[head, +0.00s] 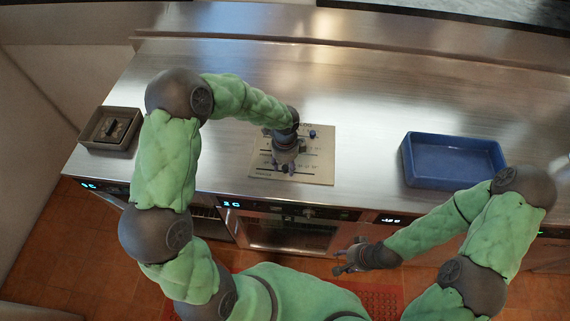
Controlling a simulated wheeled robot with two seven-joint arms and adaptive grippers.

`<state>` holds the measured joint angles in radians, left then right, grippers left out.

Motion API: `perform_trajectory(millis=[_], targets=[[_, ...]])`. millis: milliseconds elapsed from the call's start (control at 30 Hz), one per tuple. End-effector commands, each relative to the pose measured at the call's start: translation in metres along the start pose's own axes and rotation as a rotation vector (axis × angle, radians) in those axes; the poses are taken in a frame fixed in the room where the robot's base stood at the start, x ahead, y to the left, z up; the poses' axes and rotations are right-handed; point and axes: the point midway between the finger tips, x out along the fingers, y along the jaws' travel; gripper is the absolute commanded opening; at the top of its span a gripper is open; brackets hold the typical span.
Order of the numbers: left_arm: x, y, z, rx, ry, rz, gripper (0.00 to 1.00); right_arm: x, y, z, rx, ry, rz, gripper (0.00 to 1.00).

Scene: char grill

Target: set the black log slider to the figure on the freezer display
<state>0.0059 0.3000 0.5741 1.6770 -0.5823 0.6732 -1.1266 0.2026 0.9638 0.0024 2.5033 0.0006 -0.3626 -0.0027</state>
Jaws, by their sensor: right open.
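The pale log board (322,172) lies flat on the steel counter, marked with several dark lines and small print. My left gripper (286,166) points down over the middle of the board. Its fingers are too small and shadowed to tell open from shut. The gripper and wrist cover part of the lines, and I cannot make out the black slider. A small dark blue knob (312,134) shows at the board's upper right. A small lit display (390,220) on the counter front seems to start with a minus sign; its figure is hard to read. My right gripper (346,262) is open and empty, in front of the counter.
A dark box (92,143) with a black piece in it stands at the counter's left end. A blue tray (409,165) stands to the right of the board. Other lit displays (231,204) (88,185) sit along the front. The counter between board and tray is clear.

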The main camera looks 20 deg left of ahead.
Motion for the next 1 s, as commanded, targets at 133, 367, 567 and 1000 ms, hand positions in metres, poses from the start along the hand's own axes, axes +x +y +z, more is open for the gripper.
perform_trajectory(millis=[133, 367, 567, 1000], targets=[[-0.002, 0.0, 0.0, 0.0, 0.0, 0.0, 0.47, 0.0, 0.0, 0.0, 0.0, 0.0, 0.0, 0.47], [-0.03, -0.001, 0.0, 0.0, 0.0, -0.005, 0.47, 0.0, 0.0, 0.0, 0.0, 0.0, 0.0, 0.47], [-0.071, -0.001, 0.0, 0.0, -0.001, -0.005, 0.47, 0.0, 0.0, 0.0, 0.0, 0.0, 0.0, 0.47], [-0.119, 0.0, 0.0, 0.0, 0.0, 0.0, 0.47, 0.0, 0.0, 0.0, 0.0, 0.0, 0.0, 0.47]])
